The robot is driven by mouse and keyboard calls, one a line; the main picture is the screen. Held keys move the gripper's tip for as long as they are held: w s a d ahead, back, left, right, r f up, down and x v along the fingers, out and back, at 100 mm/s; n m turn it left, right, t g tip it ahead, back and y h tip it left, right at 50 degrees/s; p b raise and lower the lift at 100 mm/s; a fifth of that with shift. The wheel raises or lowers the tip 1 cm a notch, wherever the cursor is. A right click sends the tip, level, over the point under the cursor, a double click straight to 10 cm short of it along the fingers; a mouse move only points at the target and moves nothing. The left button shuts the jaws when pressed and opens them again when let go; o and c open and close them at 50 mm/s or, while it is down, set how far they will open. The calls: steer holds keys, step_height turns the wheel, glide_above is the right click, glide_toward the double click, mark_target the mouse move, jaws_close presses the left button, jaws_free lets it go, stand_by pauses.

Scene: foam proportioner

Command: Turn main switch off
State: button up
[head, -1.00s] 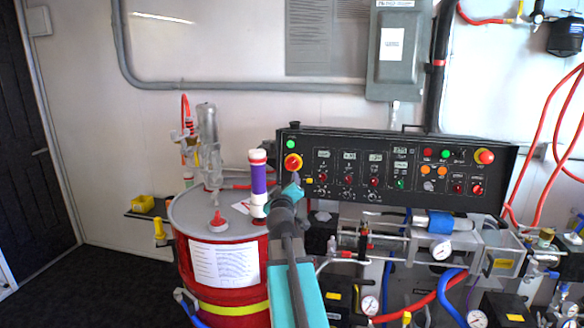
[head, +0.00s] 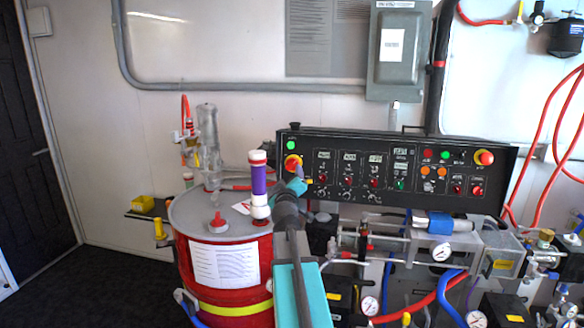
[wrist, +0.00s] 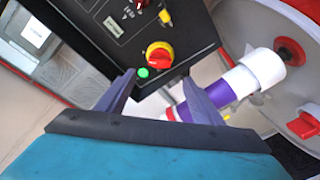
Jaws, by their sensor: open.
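The main switch appears to be the red knob on a yellow base (head: 291,163) at the left end of the black control panel (head: 400,172). A green light (head: 291,145) sits just above it. My gripper (head: 299,170) is at the switch and overlaps its right edge in the head view. In the wrist view my gripper (wrist: 159,79) is open and empty. The switch (wrist: 158,55) lies just beyond the gap between the fingertips, with the green light (wrist: 143,73) nearer the left finger. Contact with the knob cannot be told.
A red drum (head: 222,270) with a purple and white cylinder (head: 258,185) on its lid stands left of my arm. Pipes, gauges and hoses crowd below the panel. A red knob with a yellow ring (head: 484,157) is at the panel's right end.

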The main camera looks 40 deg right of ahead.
mark_target(292, 166)
steer(key=shift+p+x, duration=1.1)
steer(key=shift+x, duration=4.65)
steer(key=c, duration=0.9)
steer(key=shift+d, duration=0.2)
steer(key=shift+c, duration=0.7)
steer(key=shift+a, duration=0.2)
